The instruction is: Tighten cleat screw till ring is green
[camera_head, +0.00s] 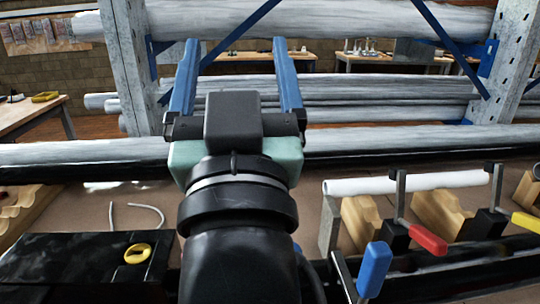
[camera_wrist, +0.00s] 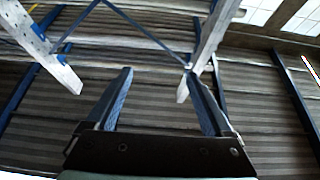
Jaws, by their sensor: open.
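My gripper (camera_head: 236,48) is open and empty, with its two blue fingers apart and raised in front of the pipe rack. In the wrist view my gripper (camera_wrist: 160,78) points up at the ribbed ceiling, with nothing between its fingers. A yellow ring-shaped piece (camera_head: 137,253) lies on a black box (camera_head: 70,272) at the lower left, well below and left of my gripper. I cannot make out a cleat screw or a green ring in either view. My arm hides part of the bench.
A rack of grey pipes (camera_head: 330,22) with blue braces stands ahead. At the right, a white tube (camera_head: 405,183) lies by wooden blocks (camera_head: 362,221) and clamps with red (camera_head: 428,240) and blue (camera_head: 374,270) handles. A bent grey wire (camera_head: 140,207) lies on the bench.

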